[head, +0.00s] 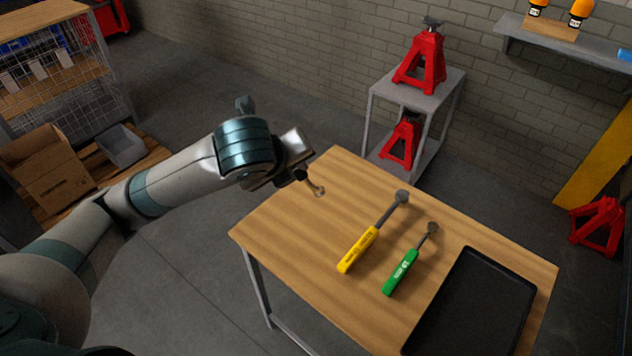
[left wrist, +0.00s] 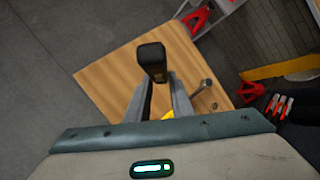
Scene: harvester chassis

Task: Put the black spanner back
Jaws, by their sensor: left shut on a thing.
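My left gripper (head: 297,174) is over the far left edge of the wooden table, shut on the black spanner (head: 316,188). In the head view only a short dark shaft and a brassy end of the spanner stick out beyond the gripper. In the left wrist view the black handle end (left wrist: 152,58) shows between the fingers of the left gripper (left wrist: 160,85). The rest of the spanner is hidden. The spanner appears to be held above the table, clear of the other tools.
A yellow-handled spanner (head: 358,250) and a green-handled spanner (head: 401,272) lie on the table (head: 300,230). A black tray (head: 472,305) is at the table's right; its visible part is empty. A grey stand (head: 447,86) with red jack stands (head: 424,62) is behind the table.

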